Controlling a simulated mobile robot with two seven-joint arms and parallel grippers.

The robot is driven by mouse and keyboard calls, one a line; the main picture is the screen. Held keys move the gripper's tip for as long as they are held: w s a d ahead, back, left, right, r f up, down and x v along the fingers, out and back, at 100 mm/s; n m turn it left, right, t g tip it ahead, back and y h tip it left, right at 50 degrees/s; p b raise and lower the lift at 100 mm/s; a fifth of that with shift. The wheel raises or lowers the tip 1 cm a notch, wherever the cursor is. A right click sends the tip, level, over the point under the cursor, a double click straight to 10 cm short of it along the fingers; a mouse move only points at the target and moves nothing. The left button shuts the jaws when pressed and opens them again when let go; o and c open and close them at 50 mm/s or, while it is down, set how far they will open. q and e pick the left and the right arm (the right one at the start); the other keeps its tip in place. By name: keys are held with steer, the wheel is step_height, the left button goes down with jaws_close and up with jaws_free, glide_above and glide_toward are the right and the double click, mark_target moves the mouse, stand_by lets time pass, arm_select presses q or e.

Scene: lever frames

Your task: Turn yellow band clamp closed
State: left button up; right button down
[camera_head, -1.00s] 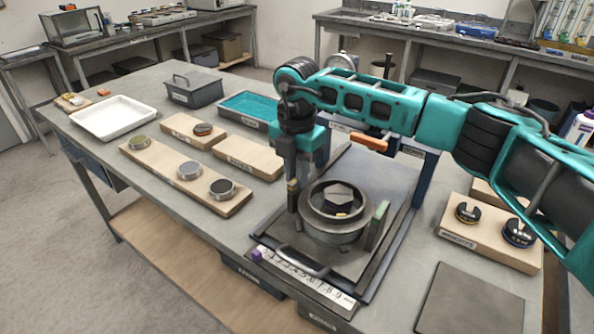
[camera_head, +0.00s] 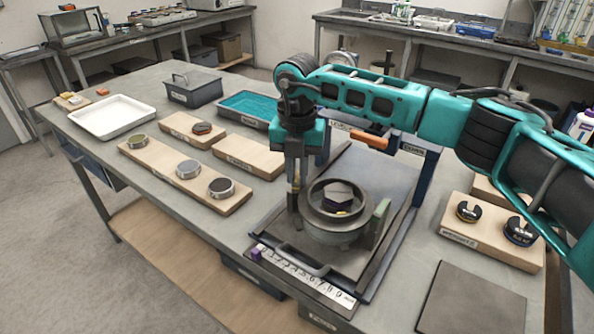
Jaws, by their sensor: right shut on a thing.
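The round grey fixture (camera_head: 335,226) stands on a dark plate at the bench's front right, with a dark block inside its ring. My right gripper (camera_head: 294,200) points straight down at the ring's left side. It is shut on an upright clamp lever with a small yellow band (camera_head: 296,183), mostly hidden between the fingers. A green-tipped lever (camera_head: 382,211) stands at the ring's right side, and an orange lever (camera_head: 370,140) lies at the back, by the blue frame. My left gripper is not in view.
A ruler strip (camera_head: 300,280) with a purple block runs along the plate's front. A wooden board (camera_head: 490,240) with two black round parts lies to the right. Wooden boards with round parts (camera_head: 221,188), a white tray (camera_head: 112,122) and a teal tray (camera_head: 245,108) lie left and behind.

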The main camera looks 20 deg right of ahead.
mark_target(299, 176)
steer(key=n+b, duration=0.1)
steer(key=n, duration=0.5)
steer(key=shift+d, duration=0.1)
steer(key=n+b, duration=0.1)
steer(key=n, duration=0.5)
steer(key=shift+d+n, duration=0.1)
steer(key=shift+n, duration=0.3)
steer(key=c, duration=1.4)
jaws_free()
steer(key=shift+o, duration=0.2)
step_height(299, 176, up, 13)
steer(key=shift+f, duration=0.1)
